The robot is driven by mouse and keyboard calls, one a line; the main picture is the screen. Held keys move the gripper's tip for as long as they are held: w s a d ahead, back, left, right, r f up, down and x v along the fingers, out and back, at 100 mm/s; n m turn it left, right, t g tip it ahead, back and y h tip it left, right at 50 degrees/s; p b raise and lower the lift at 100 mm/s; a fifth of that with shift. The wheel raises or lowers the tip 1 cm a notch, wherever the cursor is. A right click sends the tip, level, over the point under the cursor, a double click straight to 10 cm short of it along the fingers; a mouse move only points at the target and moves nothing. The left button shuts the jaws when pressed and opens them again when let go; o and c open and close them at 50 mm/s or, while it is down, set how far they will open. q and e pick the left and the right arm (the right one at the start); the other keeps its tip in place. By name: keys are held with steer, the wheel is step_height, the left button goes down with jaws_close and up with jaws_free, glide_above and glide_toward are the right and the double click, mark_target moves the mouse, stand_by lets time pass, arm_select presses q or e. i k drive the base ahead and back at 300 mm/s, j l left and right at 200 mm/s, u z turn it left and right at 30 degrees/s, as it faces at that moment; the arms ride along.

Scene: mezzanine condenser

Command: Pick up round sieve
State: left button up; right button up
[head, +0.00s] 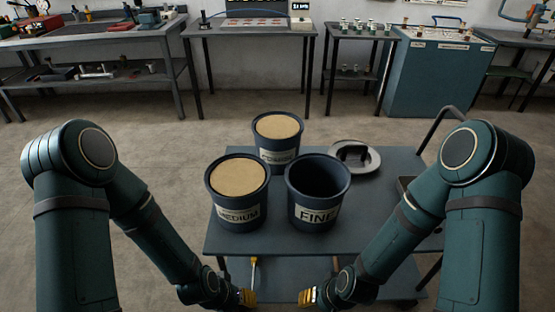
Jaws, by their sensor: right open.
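Nothing in the head view shows clearly as a round sieve. A pale, rounded flat item (371,168) with a dark piece on it lies at the back right of the cart top; I cannot tell whether it is the sieve. My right gripper (308,298) is open and empty at the bottom of the view, below the cart's front edge. My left gripper (246,298) is beside it on the left, at the same height. Its fingers are too small to tell open from shut. Both are well apart from the pale item.
A dark cart (240,238) stands before me. It carries a bucket marked MEDIUM (238,197) and a back bucket (278,151), both filled with tan material, and an empty-looking bucket marked FINE (317,214). Benches (250,32) and a blue cabinet (432,80) line the wall.

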mark_target(361, 158)
steer(key=z, duration=0.35)
steer(key=i+l+z, duration=0.2)
steer(key=l, duration=0.2)
steer(key=l+z, duration=0.15)
steer(key=l, duration=0.25)
steer(key=i+l+z, duration=0.2)
steer(key=l+z, duration=0.25)
steer(key=i+l+z, duration=0.25)
steer(key=l+z, duration=0.2)
steer(key=i+l+z, duration=0.3)
steer(key=z, duration=0.15)
steer(key=i+l+z, duration=0.2)
steer(key=i+z, duration=0.25)
steer(key=i+l+u, duration=0.15)
steer(key=i, duration=0.2)
steer(key=i+u, duration=0.15)
steer(key=i, duration=0.25)
steer(key=i+l+u, duration=0.2)
steer(key=i+j+u, duration=0.1)
steer(key=i+u, duration=0.5)
steer(key=u, duration=0.25)
steer(key=i+l+u, duration=0.1)
steer(key=i+u, duration=0.3)
steer(key=i+j+u, duration=0.15)
steer(key=i+u, duration=0.2)
steer(key=i, duration=0.25)
steer(key=i+u, duration=0.4)
steer(key=i, duration=0.15)
